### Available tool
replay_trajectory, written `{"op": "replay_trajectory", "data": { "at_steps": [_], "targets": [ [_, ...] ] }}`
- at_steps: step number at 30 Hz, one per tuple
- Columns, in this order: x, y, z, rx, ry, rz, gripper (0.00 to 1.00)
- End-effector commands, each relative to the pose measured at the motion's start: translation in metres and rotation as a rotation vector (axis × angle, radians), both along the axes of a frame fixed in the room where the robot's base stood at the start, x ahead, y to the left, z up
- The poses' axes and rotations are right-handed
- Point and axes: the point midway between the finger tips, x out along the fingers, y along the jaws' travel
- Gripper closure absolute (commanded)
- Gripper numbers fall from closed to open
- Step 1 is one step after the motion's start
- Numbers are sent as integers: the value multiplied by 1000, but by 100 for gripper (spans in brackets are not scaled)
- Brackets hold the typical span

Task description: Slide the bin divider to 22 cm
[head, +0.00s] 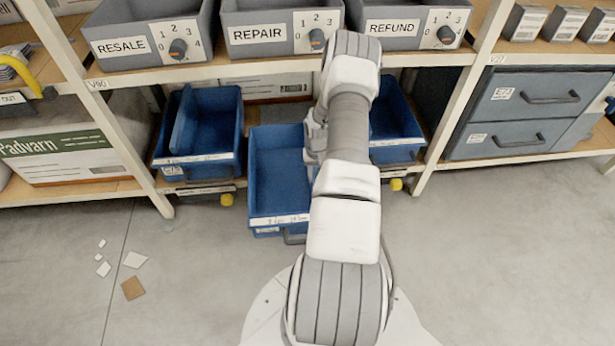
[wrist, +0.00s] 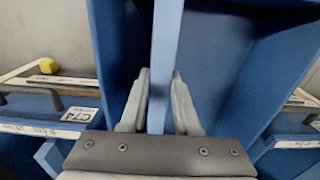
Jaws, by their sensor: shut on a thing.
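The blue middle bin (head: 265,180) is pulled out past its neighbours, with a white scale strip (head: 278,220) along its front rim; the marks are too small to read. The bin divider (wrist: 166,45) is a thin upright blue plate in the wrist view. My gripper (wrist: 158,88) has one finger on each side of it and is shut on it. In the head view my arm hides the divider and most of the gripper, so its place along the scale cannot be told.
A blue bin with its own divider (head: 182,120) stands at left, and another blue bin (head: 392,130) at right. Grey bins with dials, labelled RESALE, REPAIR (head: 262,35) and REFUND, sit on the shelf above. Grey drawers (head: 530,100) are at right. Paper scraps (head: 133,288) lie on the floor.

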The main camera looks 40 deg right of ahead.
Motion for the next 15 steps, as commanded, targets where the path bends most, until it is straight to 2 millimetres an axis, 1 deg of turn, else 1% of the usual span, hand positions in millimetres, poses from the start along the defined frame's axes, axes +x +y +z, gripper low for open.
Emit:
{"op": "replay_trajectory", "data": {
  "at_steps": [1,5,6,10,11,15],
  "targets": [
    [-3,-5,0,-7,3,-2,100],
    [-4,-6,0,-8,4,-3,100],
    [-4,-6,1,-8,4,-3,67],
    [-4,-6,0,-8,4,-3,43],
    [-3,-6,0,-8,3,-3,40],
    [-3,-4,0,-6,3,-2,40]
  ]
}}
